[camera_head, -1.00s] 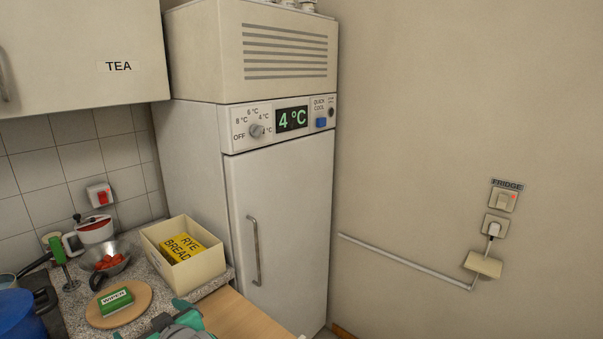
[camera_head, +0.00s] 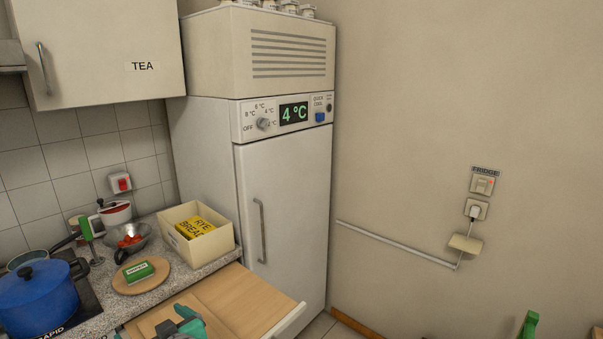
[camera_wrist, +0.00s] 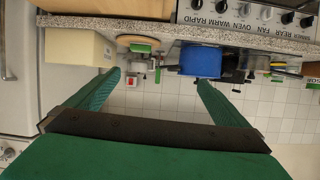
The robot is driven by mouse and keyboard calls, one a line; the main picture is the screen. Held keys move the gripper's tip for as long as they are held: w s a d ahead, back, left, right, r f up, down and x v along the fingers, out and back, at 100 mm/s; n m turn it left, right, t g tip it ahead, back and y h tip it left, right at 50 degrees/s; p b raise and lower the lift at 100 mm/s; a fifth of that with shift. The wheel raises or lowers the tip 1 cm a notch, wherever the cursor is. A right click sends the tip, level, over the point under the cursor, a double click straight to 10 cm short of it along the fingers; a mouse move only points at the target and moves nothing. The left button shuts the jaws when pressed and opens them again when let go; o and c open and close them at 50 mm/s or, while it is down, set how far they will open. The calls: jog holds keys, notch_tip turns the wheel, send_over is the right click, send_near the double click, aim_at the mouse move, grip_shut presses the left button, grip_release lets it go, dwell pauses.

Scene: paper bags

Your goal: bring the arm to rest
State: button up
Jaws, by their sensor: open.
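My gripper (camera_wrist: 158,80) shows in the wrist view with its two green fingers spread wide apart. Nothing is between the fingers, and neither touches anything. The wrist view is upside down, with the worktop along its top and the tiled wall beyond the fingers. In the head view, a teal and dark piece (camera_head: 187,324), probably part of my arm, shows at the bottom edge over a wooden surface. The rest of the arm is out of that view.
The worktop holds a blue pot (camera_head: 38,298), a round board (camera_head: 142,282) with a green packet, and a cream box (camera_head: 197,249) with rye bread. A wooden-surfaced pull-out (camera_head: 245,300) juts forward before the fridge (camera_head: 285,215). A wall cupboard (camera_head: 95,75) hangs left.

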jog(key=s+d+f+m+t+h, duration=0.6)
jog(key=s+d+f+m, duration=0.5)
jog(key=s+d+f, duration=0.75)
jog(key=s+d+n+h, duration=0.1)
jog(key=s+d+h, duration=0.1)
jog(key=s+d, duration=0.5)
jog(key=s+d+h, duration=0.2)
jog(key=s+d, duration=0.6)
jog(key=s, duration=0.6)
jog(key=shift+s+d+f+n+h, duration=0.15)
jog(key=shift+d+f+n+h, duration=0.15)
jog(key=shift+n, duration=0.1)
